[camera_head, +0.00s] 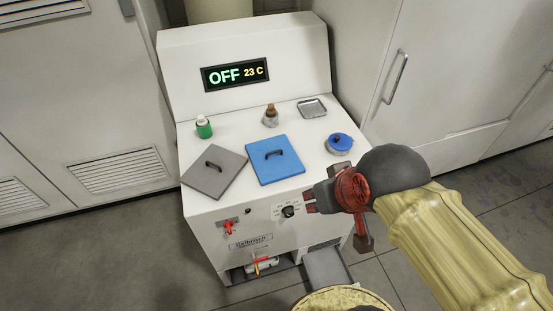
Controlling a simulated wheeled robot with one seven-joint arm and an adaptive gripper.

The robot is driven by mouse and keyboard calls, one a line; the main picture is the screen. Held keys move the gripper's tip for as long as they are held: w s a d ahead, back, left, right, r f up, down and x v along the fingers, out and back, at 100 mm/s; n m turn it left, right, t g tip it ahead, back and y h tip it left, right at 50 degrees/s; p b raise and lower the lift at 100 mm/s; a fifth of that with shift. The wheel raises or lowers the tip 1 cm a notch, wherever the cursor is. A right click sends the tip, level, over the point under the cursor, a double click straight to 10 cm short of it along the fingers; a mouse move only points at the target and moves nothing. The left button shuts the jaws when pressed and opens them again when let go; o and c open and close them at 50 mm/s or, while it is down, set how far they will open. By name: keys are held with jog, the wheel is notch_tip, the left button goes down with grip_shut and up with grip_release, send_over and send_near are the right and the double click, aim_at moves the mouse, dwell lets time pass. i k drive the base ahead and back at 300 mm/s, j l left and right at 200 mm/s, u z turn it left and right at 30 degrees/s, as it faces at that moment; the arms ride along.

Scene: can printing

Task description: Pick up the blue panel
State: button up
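The blue panel (270,166) is a flat square plate with a dark arched handle. It lies on the top of the white machine (240,134), right of the similar grey panel (205,180). My gripper (309,202) is at the machine's front right, apart from the blue panel and to its lower right. Its fingers point left. They are small and dark here, so I cannot tell how far apart they are. I see nothing held in it.
A green bottle (204,127), a brown-topped bottle (270,116), a small metal tray (312,108) and a round blue-lidded container (339,143) stand on the machine behind and right of the panels. A display (235,75) reads OFF 23 C. A knob (288,211) and a red switch (229,228) are on the front.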

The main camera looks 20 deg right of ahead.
aim_at(274, 159)
jog(key=i+j, duration=0.2)
jog(key=j, duration=0.15)
jog(key=i+j+z, duration=0.1)
jog(key=j, duration=0.25)
jog(key=i+j, duration=0.2)
jog(key=j, duration=0.2)
jog(key=i+j+z, duration=0.15)
jog(key=j, duration=0.2)
